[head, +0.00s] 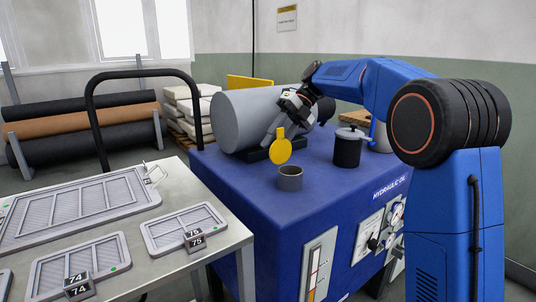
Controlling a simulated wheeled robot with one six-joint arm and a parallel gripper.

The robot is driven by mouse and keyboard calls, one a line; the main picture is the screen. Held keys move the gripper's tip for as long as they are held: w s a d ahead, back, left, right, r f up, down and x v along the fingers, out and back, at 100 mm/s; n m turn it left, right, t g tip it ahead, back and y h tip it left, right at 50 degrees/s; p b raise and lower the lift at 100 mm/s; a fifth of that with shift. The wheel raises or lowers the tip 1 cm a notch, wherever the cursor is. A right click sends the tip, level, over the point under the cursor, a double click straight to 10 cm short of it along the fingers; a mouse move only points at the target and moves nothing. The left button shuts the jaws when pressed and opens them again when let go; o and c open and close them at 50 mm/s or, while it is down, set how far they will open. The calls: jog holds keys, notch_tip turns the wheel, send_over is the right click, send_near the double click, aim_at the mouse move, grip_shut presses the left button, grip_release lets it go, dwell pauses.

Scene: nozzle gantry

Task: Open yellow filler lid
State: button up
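The yellow filler lid (281,151) is a round disc with a small tab at its top. It stands tilted up, close to upright, at the back left of the grey filler neck (290,180), whose open round top shows. The neck rises from the top of the blue hydraulic oil tank (240,183). My gripper (268,138) points down just behind and left of the lid's tab. Whether it touches the lid is unclear. Its fingertips are small and partly merge with the grey cylinder behind, so I cannot tell if they are open or shut.
A large grey cylinder (235,122) lies on the tank behind my gripper. A black lidded pot (348,150) stands to the right of the neck. A metal table (170,235) with framed filter panels is at the left, beside a black rail (88,110).

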jog(key=v, duration=0.7)
jog(key=shift+d, duration=0.15)
jog(key=shift+r, duration=0.1)
